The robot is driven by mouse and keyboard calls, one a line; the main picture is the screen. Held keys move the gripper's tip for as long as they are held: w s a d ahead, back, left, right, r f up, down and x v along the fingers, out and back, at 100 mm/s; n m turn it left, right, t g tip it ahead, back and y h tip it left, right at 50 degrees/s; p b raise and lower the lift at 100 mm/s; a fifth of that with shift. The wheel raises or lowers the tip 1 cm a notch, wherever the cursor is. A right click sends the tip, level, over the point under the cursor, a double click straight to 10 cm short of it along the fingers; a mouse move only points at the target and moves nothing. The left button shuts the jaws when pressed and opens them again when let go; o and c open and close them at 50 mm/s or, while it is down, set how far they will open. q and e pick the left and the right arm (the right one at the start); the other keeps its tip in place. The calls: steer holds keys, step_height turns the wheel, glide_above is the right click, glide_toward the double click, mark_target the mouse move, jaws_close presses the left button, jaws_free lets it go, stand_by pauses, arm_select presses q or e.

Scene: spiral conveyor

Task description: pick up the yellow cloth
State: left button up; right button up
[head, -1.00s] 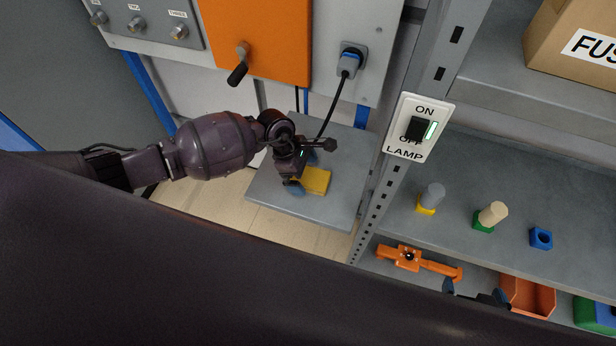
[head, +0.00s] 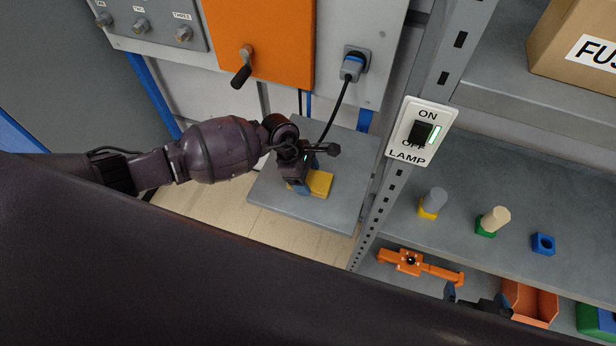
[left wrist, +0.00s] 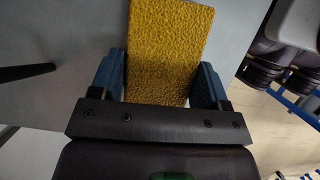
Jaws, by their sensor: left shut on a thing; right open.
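The yellow cloth (head: 320,184) is a folded, textured pad on the small grey table (head: 340,212). My left gripper (head: 300,186) comes down over its left part, and its body hides some of the cloth. In the left wrist view the cloth (left wrist: 166,50) lies between the two blue fingers (left wrist: 162,85), which are shut on its sides. I cannot tell whether the cloth is clear of the table. My right gripper (head: 476,298) shows only partly at the lower shelf, with blue fingertips apart, and holds nothing I can see.
A plug (head: 352,66) with a black cable hangs above the table. An orange panel with a black-handled crank (head: 242,70) is behind. A shelf post with a lamp switch (head: 420,132) stands right of the table. Shelves hold pegs, an orange tool (head: 418,266) and an orange bin (head: 530,302).

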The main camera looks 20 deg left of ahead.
arm_select(q)
step_height(320, 180, up, 20)
steer(key=shift+p, duration=0.35)
steer(key=o, duration=0.4)
steer(key=shift+f, duration=0.1)
steer(key=shift+c, duration=0.2)
steer(key=c, duration=0.4)
